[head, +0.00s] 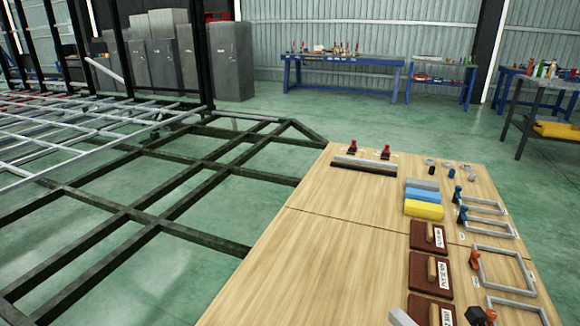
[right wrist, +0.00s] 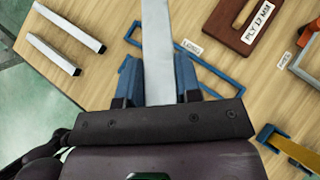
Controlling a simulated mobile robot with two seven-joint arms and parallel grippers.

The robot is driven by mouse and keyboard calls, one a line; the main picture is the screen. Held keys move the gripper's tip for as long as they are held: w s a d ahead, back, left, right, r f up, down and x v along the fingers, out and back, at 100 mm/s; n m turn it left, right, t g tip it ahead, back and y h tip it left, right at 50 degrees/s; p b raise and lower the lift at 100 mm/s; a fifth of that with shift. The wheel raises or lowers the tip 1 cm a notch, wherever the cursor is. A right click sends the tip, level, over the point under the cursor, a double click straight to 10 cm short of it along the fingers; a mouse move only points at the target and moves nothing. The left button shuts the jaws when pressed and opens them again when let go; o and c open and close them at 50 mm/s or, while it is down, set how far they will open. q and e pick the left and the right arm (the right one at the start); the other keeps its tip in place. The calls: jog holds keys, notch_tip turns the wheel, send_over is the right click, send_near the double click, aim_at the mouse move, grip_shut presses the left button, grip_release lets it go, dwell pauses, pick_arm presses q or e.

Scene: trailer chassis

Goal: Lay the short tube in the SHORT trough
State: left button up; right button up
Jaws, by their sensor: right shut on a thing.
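In the right wrist view my right gripper (right wrist: 157,78) has its blue fingers closed on the sides of a pale grey tube (right wrist: 157,30). The tube runs from between the fingers out past the top edge, so its full length is hidden. It is seen over the wooden table, and I cannot tell its height above it. In the head view a small grey end (head: 402,317) shows at the bottom edge; I cannot tell whether it is the same tube. No trough marked SHORT can be made out. My left gripper is in neither view.
Two pale bars with dark ends (right wrist: 52,54) lie at left in the wrist view. A dark chassis frame (head: 180,212) stands beyond.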

jog(key=s+f+m+h, duration=0.2)
jog(key=s, duration=1.1)
jog(key=a+m+g+h, duration=0.1)
jog(key=a, duration=0.8)
jog(key=w+r+t+p, duration=0.2)
jog(key=r+p, duration=0.5)
jog(key=r, duration=0.7)
jog(key=w+r+t+p, duration=0.25)
jog(key=r+p, duration=0.35)
jog(key=r, duration=0.8)
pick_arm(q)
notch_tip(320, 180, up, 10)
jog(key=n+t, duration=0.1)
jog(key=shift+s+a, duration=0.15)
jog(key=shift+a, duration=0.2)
pick_arm(e)
notch_tip(320, 180, down, 6)
jog(key=s, duration=0.2)
jog(key=shift+d, duration=0.15)
